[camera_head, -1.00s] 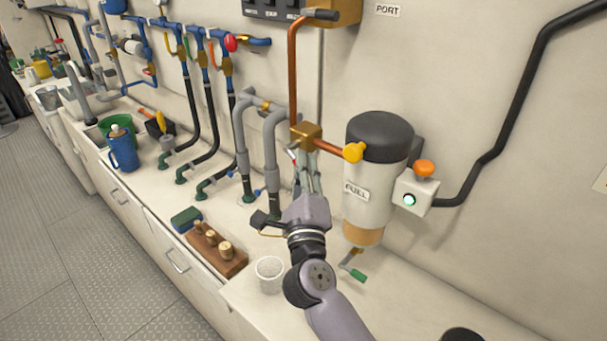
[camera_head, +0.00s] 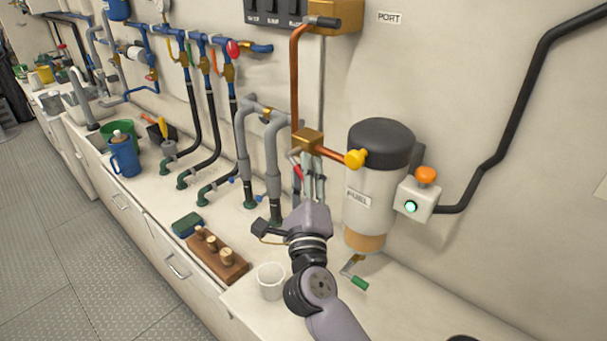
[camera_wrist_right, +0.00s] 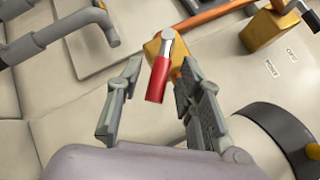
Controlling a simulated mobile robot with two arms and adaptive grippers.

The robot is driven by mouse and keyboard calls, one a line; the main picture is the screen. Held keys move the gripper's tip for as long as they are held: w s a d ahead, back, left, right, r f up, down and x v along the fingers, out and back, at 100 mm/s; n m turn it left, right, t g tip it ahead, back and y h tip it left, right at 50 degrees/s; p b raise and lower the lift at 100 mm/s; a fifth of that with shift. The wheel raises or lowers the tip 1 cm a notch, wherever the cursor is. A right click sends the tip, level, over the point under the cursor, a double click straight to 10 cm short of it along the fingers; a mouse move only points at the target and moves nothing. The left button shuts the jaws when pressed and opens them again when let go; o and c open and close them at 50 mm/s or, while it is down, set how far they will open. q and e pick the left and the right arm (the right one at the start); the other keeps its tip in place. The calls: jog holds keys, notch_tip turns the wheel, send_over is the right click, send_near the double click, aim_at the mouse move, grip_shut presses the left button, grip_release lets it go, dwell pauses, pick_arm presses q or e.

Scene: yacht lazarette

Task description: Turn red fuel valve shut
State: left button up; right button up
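The fuel valve has a brass body (camera_head: 308,140) on the copper pipe by the fuel filter. Its lever has a silver neck and a red handle (camera_head: 299,173), angled downward in the head view. In the right wrist view the red handle (camera_wrist_right: 158,80) lies between my right gripper's two spread fingers, with a visible gap on each side. My right gripper (camera_head: 313,182) is open and points up toward the valve from below; it also shows in the wrist view (camera_wrist_right: 161,70). In the head view its fingers partly overlap the pipes behind. My left gripper is not in view.
The fuel filter (camera_head: 370,190) with a yellow knob stands just right of my gripper. Grey pipes (camera_head: 272,165) rise to its left. A white cup (camera_head: 271,281) and a wooden block with pegs (camera_head: 214,252) sit on the counter.

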jog(key=v, duration=1.2)
jog(key=shift+f, duration=0.1)
jog(key=shift+c, duration=0.3)
